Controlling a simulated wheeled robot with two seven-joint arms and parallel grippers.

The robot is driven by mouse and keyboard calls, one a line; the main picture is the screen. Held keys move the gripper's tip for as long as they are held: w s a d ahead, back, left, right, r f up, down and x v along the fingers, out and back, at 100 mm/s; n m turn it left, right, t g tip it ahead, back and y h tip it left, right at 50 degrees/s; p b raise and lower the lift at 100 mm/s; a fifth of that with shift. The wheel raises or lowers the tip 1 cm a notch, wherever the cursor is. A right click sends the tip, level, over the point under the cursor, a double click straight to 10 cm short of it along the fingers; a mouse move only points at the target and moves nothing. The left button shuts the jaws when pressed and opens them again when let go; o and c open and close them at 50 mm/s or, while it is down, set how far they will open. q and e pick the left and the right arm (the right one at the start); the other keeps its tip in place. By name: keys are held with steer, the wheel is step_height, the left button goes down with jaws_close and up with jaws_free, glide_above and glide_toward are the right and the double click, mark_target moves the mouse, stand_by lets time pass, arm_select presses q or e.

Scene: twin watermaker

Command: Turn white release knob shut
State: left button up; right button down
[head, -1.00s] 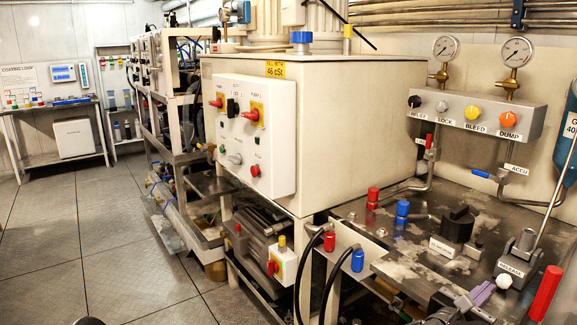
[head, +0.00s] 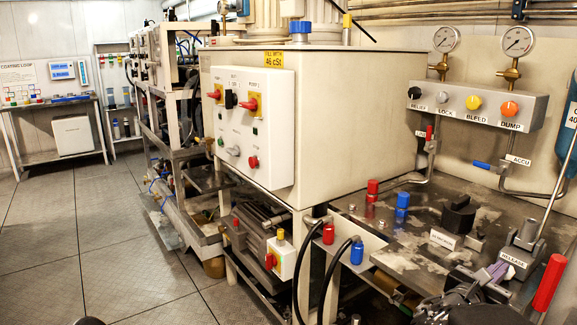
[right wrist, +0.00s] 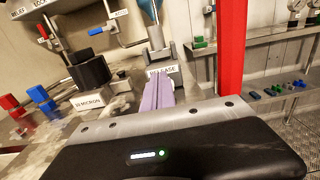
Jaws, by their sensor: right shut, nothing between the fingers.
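The grey release block (head: 524,238) with its RELEASE label (head: 513,259) stands at the right of the bench in the head view. It also shows in the right wrist view (right wrist: 160,58). The white release knob is not visible now; my right gripper covers the spot below the label. My right gripper (head: 497,270) has purple fingers, shut with nothing between them, close in front of the release block. In the right wrist view the fingers (right wrist: 158,84) point at the label. Whether they touch the knob is hidden. My left gripper is not in view.
A red upright handle (head: 548,283) stands close to the right of my gripper. A black knob (head: 459,214) with a micron label is to the left. Red (head: 373,192) and blue (head: 402,204) fittings stand further back. The valve panel (head: 480,105) is on the wall.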

steer(key=shift+x, duration=1.05)
steer(key=shift+r, duration=0.1)
steer(key=shift+f, duration=0.25)
steer(key=shift+s+p, duration=0.15)
steer(key=shift+p, duration=0.15)
steer(key=shift+s+d+f+p, duration=0.1)
steer(key=shift+s+d+p, duration=0.15)
steer(key=shift+p, duration=1.15)
steer(key=shift+r+p, duration=0.4)
steer(key=shift+p, duration=0.15)
